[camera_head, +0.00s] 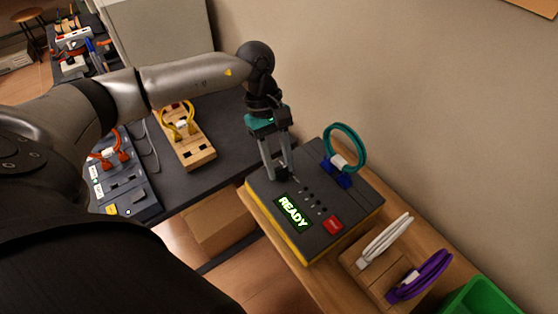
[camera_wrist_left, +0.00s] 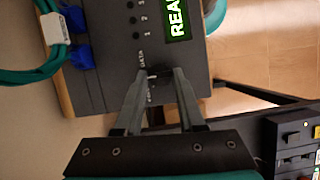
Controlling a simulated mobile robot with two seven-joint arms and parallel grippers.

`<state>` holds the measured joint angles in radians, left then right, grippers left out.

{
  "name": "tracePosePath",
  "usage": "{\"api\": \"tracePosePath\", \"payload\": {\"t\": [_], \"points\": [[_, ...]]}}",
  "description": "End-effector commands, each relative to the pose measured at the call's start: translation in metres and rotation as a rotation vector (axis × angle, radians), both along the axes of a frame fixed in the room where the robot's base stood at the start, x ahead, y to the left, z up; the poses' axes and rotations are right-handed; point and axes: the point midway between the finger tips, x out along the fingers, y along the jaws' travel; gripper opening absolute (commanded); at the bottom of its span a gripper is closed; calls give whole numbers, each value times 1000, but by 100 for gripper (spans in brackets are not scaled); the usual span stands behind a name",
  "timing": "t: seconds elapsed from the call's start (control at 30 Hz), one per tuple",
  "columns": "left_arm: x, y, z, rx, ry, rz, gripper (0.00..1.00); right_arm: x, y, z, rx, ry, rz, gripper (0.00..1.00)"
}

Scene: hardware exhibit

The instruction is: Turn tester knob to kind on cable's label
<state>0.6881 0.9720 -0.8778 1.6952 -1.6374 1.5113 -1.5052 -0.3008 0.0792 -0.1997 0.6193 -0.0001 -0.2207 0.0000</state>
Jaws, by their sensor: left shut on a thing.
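The tester (camera_head: 345,205) is a dark grey box with yellow lower edges on a wooden table. Its green display (camera_head: 293,212) reads READY, and a red button (camera_head: 333,224) is beside it. A teal cable (camera_head: 344,144) stands looped at its back, blue plugs (camera_head: 337,176) in the tester. The cable's white label (camera_head: 341,162) also shows in the left wrist view (camera_wrist_left: 54,28), too blurred to read. My left gripper (camera_head: 281,176) points down and is shut on the small dark knob, mostly hidden by the fingertips. Tiny lettering, apparently DATA, is beside the fingertips (camera_wrist_left: 155,75). My right gripper is out of view.
A wooden rack (camera_head: 378,288) with white (camera_head: 386,240) and purple (camera_head: 420,277) cables stands right of the tester, near a green bin (camera_head: 484,298). A wooden block with a yellow cable (camera_head: 180,122) lies on the dark table at left. The wall is close behind.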

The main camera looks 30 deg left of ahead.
Motion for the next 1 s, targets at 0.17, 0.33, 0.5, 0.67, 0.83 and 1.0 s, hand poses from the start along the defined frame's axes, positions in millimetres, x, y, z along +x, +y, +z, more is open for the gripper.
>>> {"api": "tracePosePath", "payload": {"t": [0.17, 0.33, 0.5, 0.67, 0.83, 1.0], "points": [[0, 1, 0, 1, -1, 30, 0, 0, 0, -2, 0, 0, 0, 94], [-1, 1, -1, 1, -2, 109, 0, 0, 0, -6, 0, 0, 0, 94], [-2, 2, -1, 1, -2, 237, 0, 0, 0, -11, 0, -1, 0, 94], [-4, 2, -1, 0, -2, 382, 0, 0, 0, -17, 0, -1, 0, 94], [-5, 2, -1, 1, -4, 533, 0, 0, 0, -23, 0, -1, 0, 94], [-6, 2, -1, 1, -4, 666, 0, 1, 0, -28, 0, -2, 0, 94]]}}
